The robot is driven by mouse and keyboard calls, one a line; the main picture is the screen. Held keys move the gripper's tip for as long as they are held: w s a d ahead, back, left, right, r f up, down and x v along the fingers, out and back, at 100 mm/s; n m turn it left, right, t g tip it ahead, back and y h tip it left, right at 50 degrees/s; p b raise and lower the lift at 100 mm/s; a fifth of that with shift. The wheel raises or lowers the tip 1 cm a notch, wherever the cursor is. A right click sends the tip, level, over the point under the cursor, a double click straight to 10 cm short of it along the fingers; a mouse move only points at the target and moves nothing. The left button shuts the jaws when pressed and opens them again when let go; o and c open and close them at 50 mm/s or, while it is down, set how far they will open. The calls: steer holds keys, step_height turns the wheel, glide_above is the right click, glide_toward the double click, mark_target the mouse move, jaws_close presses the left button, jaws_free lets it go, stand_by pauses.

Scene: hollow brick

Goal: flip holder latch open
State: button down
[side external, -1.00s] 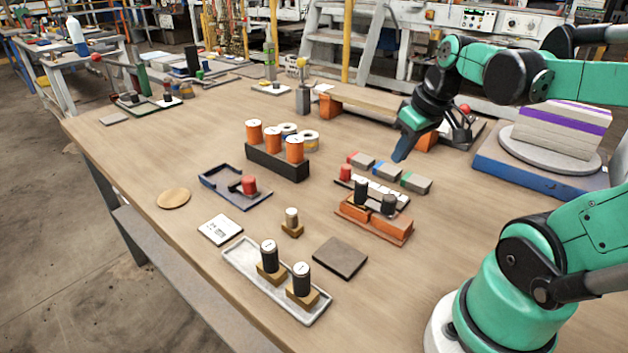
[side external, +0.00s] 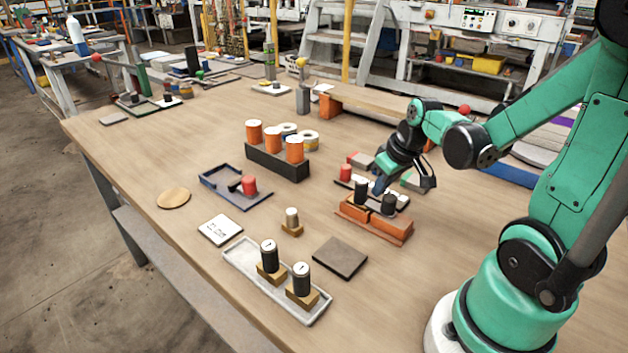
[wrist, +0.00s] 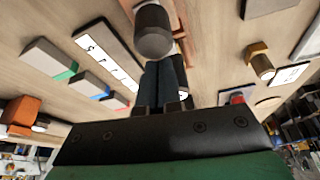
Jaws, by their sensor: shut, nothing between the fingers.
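An orange holder (side external: 374,224) stands on the table right of centre in the side view, with two dark cylinders (side external: 361,193) on it. I cannot make out which part is its latch. My gripper (side external: 380,187) is shut and empty, low behind the holder and close to the dark cylinders. In the wrist view my shut fingers (wrist: 163,78) point toward a dark grey cylinder (wrist: 153,32), whose end is near the fingertips. I cannot tell whether they touch. Only a strip of the orange holder (wrist: 181,28) shows behind it.
A white strip with a red cylinder (side external: 345,173) lies just behind the holder, and grey blocks with coloured ends stand behind that. A black rack (side external: 278,163) holds orange spools at centre. A dark square plate (side external: 340,257) and a pale tray (side external: 243,262) lie in front.

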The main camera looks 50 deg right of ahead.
mark_target(394, 197)
steer(key=shift+s, duration=0.1)
steer(key=shift+s, duration=1.45)
steer(key=v, duration=1)
steer(key=shift+w, duration=0.2)
